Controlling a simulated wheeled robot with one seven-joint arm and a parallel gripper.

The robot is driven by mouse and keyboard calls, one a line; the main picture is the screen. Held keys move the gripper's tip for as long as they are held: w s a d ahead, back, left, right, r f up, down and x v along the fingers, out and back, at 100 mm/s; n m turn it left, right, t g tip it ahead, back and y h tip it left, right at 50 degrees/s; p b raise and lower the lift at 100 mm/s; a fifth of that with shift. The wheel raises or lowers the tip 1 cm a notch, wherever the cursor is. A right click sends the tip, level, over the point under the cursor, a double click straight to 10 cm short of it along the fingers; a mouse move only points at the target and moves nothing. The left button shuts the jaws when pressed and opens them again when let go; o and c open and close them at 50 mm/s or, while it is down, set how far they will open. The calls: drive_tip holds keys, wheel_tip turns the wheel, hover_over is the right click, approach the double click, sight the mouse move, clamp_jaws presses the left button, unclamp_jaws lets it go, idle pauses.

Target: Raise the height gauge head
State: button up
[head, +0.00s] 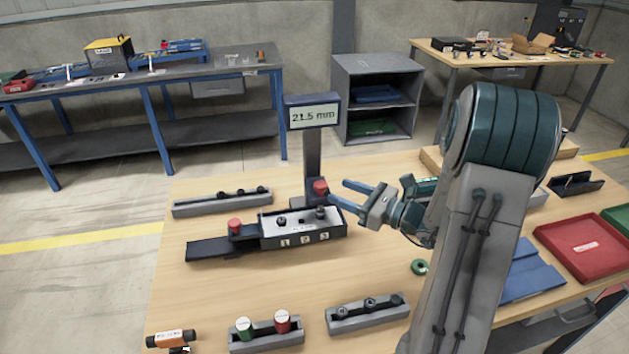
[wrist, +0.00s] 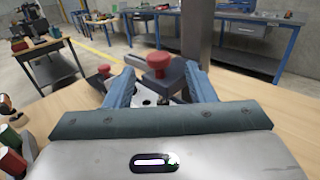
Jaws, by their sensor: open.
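The height gauge stands on the wooden table with a grey column (head: 312,155) and a display (head: 313,112) reading 21.5 mm. Its head carries a red knob (head: 320,187) low on the column, just above a grey block (head: 302,228) marked 1, 2, 3. The red knob also shows in the wrist view (wrist: 159,63), between and beyond my fingers. My gripper (head: 350,191) is open, just right of the knob, its blue fingers pointing left toward it. In the wrist view my gripper (wrist: 155,82) appears empty; I cannot tell whether a finger touches the head.
A second red knob (head: 234,226) stands on the dark slide left of the block. Grey racks (head: 222,203) lie behind and in front (head: 367,313). A green ring (head: 419,267), a blue mat (head: 533,275) and a red tray (head: 584,250) are to the right. Bare table lies in front of the block.

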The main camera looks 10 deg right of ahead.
sight(326, 186)
drive_tip(key=p+x, duration=0.1)
drive_tip(key=x, duration=0.6)
drive_tip(key=shift+s+a, duration=0.1)
clamp_jaws()
drive_tip(key=shift+r+p, duration=1.1)
drive_tip(key=shift+r, duration=1.05)
unclamp_jaws()
